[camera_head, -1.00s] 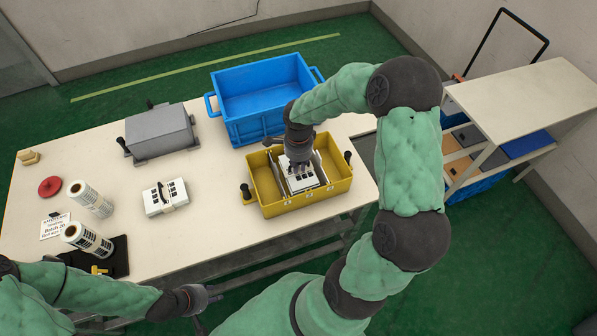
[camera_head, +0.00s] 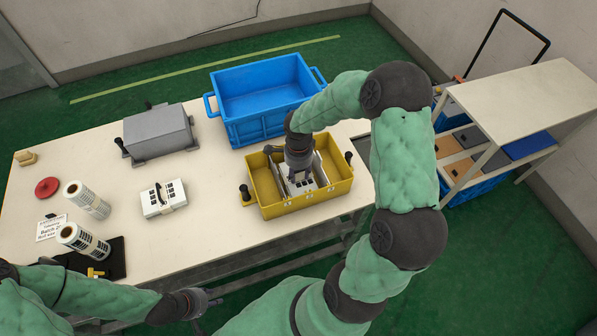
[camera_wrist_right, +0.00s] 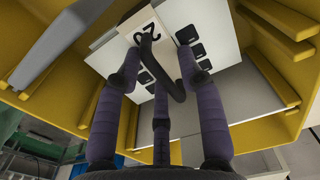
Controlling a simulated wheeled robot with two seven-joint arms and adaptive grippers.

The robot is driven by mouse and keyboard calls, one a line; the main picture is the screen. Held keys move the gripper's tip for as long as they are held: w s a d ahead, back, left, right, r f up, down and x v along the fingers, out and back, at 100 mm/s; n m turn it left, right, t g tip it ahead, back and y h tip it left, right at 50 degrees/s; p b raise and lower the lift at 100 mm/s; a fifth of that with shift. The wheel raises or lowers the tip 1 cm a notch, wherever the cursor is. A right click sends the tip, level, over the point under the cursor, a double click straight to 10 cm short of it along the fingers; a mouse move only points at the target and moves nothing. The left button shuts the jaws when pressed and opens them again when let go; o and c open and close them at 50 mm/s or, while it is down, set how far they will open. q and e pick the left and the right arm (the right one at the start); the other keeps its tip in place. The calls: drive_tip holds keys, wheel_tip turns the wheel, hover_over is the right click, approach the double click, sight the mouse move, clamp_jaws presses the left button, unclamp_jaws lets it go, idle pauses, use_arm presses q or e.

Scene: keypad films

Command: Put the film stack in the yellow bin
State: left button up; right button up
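A white film stack (camera_head: 299,185) with black key squares, a black strap and a number tag sits inside the yellow bin (camera_head: 291,207), between its upright plates. My right gripper (camera_head: 299,172) is down inside the bin, over the stack. In the right wrist view, its fingers (camera_wrist_right: 161,78) straddle the black strap (camera_wrist_right: 165,73) above the stack (camera_wrist_right: 205,35); whether they grip it is unclear. A second, similar white stack (camera_head: 157,202) lies on the table to the left. My left gripper (camera_head: 207,303) is empty, fingers spread, at the table's front edge.
A blue crate (camera_head: 235,129) stands behind the bin. A grey box (camera_head: 158,133), a red disc (camera_head: 47,187) and two label rolls (camera_head: 85,243) are farther left. The table (camera_head: 200,228) is clear between the second stack and the bin.

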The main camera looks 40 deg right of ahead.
drive_tip(key=shift+r, duration=0.15)
wheel_tip(320, 180, up, 12)
drive_tip(key=p, duration=0.4)
